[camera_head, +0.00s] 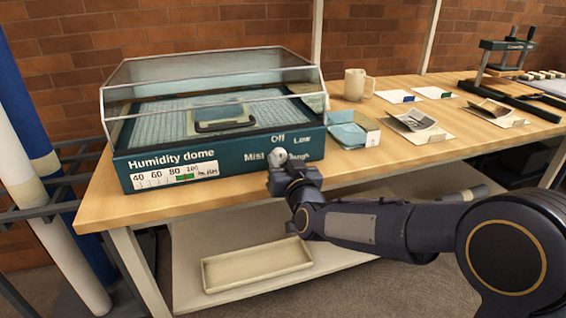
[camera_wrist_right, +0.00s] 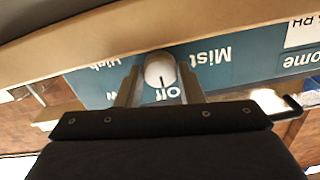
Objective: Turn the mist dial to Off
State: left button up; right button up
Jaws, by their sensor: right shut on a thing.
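The pale round mist dial (camera_head: 276,157) sits on the dark teal front panel of the humidity dome (camera_head: 150,160). The words Off and Low show above it, and Mist to its left. My right gripper (camera_head: 284,172) reaches the panel from the front right and is shut on the dial. In the right wrist view, turned upside down, the dial (camera_wrist_right: 160,70) sits between the two fingers of my right gripper (camera_wrist_right: 160,84). A dark line on the dial points toward the word Off. The gripper hides part of the lettering. My left gripper is not in view.
The dome's clear cover is over a tray with a framed item. To the right on the wooden table (camera_head: 400,165) are a teal-lined folder (camera_head: 352,130), a mug (camera_head: 355,84), cards, an open packet (camera_head: 418,122) and a press (camera_head: 500,62). A shallow tray (camera_head: 257,265) lies on the lower shelf.

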jog(key=o, duration=0.7)
jog(key=v, duration=0.8)
jog(key=shift+p, duration=0.35)
